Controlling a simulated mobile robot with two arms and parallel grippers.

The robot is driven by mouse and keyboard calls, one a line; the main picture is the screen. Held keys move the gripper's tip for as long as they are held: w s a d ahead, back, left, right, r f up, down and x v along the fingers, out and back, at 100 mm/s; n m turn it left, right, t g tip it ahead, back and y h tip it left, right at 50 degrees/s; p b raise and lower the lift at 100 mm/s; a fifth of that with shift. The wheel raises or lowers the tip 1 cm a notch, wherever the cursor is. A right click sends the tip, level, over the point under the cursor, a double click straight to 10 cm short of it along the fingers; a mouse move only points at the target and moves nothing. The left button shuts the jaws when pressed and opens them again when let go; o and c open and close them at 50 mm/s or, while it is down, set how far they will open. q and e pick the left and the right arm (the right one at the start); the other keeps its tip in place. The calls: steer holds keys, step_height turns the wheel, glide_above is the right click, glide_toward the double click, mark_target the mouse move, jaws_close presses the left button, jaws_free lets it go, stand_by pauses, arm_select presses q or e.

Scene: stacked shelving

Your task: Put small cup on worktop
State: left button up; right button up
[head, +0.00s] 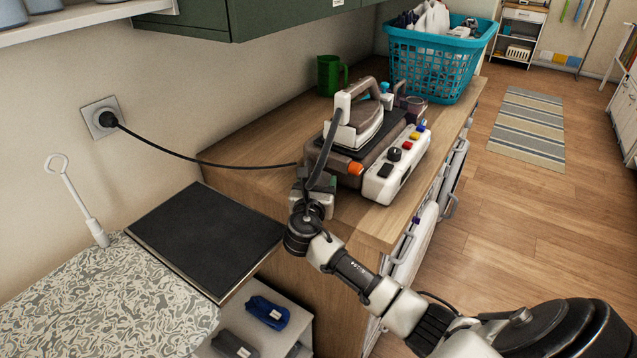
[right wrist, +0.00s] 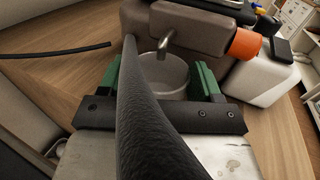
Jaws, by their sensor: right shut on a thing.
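A small pale grey cup (right wrist: 163,76) sits between the green fingers of my right gripper (right wrist: 160,82), which is shut on it. In the head view my right gripper (head: 316,186) is at the near-left side of the ironing station and hides the cup. The wooden worktop (head: 235,155) lies below and around the gripper. The cup is over the worktop, close against the station; whether its base touches the wood cannot be told. A thick black cord crosses in front of the cup in the wrist view. My left gripper is not in view.
The ironing station with its iron (head: 358,125) and white control panel (head: 397,165) stands beside the gripper. A green mug (head: 328,75) and a turquoise basket (head: 432,65) are farther back. A black cable (head: 225,165) crosses the worktop from the wall. The left rear worktop is mostly clear.

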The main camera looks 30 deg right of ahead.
steer(key=shift+w+d, duration=0.4)
steer(key=shift+s+a+f, duration=0.1)
steer(key=shift+f, duration=0.2)
steer(key=shift+f, duration=0.2)
steer(key=o, duration=0.9)
steer(key=shift+r, duration=0.1)
steer(key=shift+r, duration=0.15)
steer(key=v, duration=1.2)
steer(key=shift+b, duration=0.35)
